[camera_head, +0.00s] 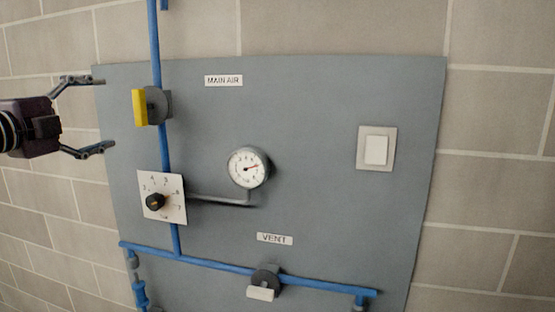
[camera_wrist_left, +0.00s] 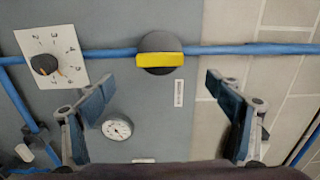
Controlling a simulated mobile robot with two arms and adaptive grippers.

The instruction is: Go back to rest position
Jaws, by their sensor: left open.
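My left gripper (camera_head: 100,116) comes in from the left in the head view, in front of the left edge of the grey panel (camera_head: 310,110). It is open and empty, its fingers apart and pointing right toward the yellow valve handle (camera_head: 140,107). It touches nothing that I can see. In the left wrist view the open fingers (camera_wrist_left: 165,103) frame the panel, and the yellow handle (camera_wrist_left: 160,60) lies beyond them, across the view. In the head view the handle stands upright, in line with the blue pipe. My right gripper is not in view.
The panel also carries a pressure gauge (camera_head: 248,168), a black dial knob (camera_head: 155,202), a white switch (camera_head: 376,150) and a pale vent valve handle (camera_head: 262,293). Blue pipes (camera_head: 215,264) run along it. A block wall (camera_head: 490,180) lies behind.

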